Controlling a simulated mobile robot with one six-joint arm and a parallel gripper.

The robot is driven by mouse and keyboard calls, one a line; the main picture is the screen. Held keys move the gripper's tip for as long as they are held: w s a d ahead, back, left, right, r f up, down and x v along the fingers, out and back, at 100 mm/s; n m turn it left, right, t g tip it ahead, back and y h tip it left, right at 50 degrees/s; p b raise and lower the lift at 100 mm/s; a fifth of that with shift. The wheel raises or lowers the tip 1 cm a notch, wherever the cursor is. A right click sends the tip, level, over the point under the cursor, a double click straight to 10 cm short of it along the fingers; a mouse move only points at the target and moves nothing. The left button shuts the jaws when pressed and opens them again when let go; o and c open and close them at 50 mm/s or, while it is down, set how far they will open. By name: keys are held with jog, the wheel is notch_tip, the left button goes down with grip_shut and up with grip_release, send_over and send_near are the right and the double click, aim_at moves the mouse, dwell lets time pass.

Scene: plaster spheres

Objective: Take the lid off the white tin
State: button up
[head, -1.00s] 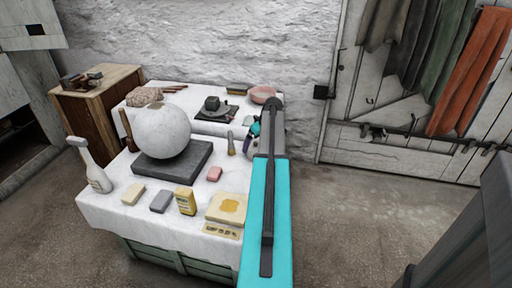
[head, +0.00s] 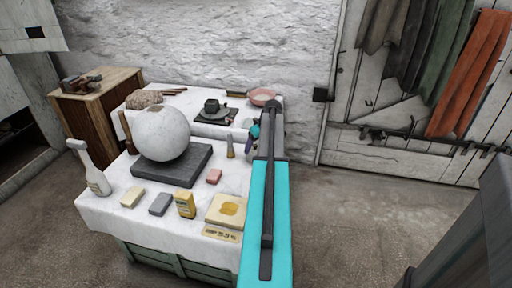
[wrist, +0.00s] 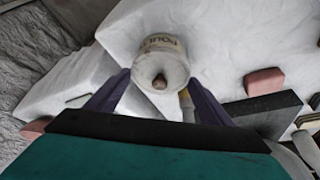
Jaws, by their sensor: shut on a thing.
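The white tin (wrist: 160,44), with dark lettering on its side, shows at the top middle of the wrist view. The fingertips are partly hidden, and I cannot tell if the lid still touches the tin. In the head view my gripper (head: 250,141) is at the right side of the white-covered table (head: 128,212), and my arm hides most of the tin.
A white sphere (head: 162,134) stands on a dark slab (head: 172,170) left of my gripper. A pink bowl (head: 262,97) is behind. Open floor lies right of the table.

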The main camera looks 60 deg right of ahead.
jog(key=shift+r, duration=1.8)
jog(key=s+a+r, duration=0.1)
jog(key=s+a, duration=0.9)
jog(key=a, duration=0.2)
jog(key=shift+s+r, duration=0.15)
jog(key=shift+s, duration=0.1)
